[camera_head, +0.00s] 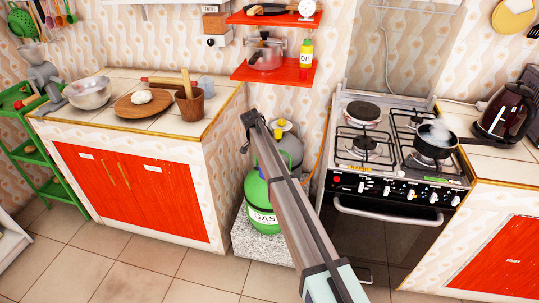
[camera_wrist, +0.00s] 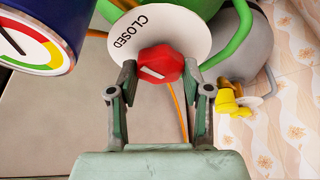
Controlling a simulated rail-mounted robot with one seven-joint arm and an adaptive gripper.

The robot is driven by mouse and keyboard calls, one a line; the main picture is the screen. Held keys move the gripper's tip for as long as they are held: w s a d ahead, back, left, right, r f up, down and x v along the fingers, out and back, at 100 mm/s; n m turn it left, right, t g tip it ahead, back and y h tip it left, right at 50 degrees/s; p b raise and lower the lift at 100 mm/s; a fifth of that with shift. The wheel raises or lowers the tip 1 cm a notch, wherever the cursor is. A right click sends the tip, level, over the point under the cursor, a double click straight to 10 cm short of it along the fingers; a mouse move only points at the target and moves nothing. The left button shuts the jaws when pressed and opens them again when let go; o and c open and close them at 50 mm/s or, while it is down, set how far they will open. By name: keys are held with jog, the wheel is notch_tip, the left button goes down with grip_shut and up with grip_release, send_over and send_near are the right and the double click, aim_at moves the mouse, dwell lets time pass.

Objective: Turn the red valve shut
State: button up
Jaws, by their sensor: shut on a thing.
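The red valve (camera_wrist: 160,66) is a faceted red knob with a white mark, seen in the wrist view in front of a white disc (camera_wrist: 128,32) lettered CLOSED. My gripper (camera_wrist: 161,80) is shut on the red valve, one finger on each side of it. The green gas bottle (camera_head: 262,205) stands between the counter and the stove in the head view, and part of it shows in the wrist view (camera_wrist: 236,25). My arm crosses in front of it there, and the valve and fingers cannot be made out in that view.
A blue-rimmed gauge (camera_wrist: 38,35) is close at the upper left of the wrist view. A grey bottle (camera_head: 291,145) with a yellow knob (camera_wrist: 228,98) stands behind the green one. An orange hose (camera_wrist: 178,110) runs below the valve. The counter (camera_head: 215,185) and stove (camera_head: 375,235) flank the gap.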

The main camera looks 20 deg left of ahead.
jog(key=shift+m, duration=0.3)
jog(key=o, duration=1.2)
jog(key=shift+c, duration=0.2)
jog(key=shift+r, duration=0.1)
jog(key=v, duration=1.1)
jog(key=shift+a+r, duration=0.3)
jog(key=shift+r, duration=0.05)
jog(key=shift+s, duration=0.15)
